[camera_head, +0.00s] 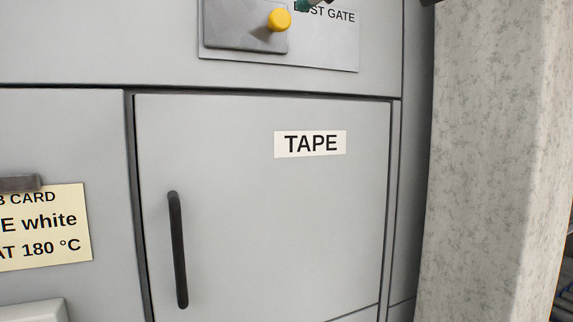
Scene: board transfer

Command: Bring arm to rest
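Neither of my grippers shows in the head view, and no arm can be clearly made out. A small dark piece is cut off at the top edge, right of the middle; I cannot tell what it is. What my grippers hold, if anything, is hidden.
A grey cabinet door (250,220) labelled TAPE is shut, with a dark vertical handle (177,250). Above it is a DUST GATE plate (330,52) with a yellow knob (279,20). A cream card (45,228) hangs at left. A speckled pale column (495,160) stands at right.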

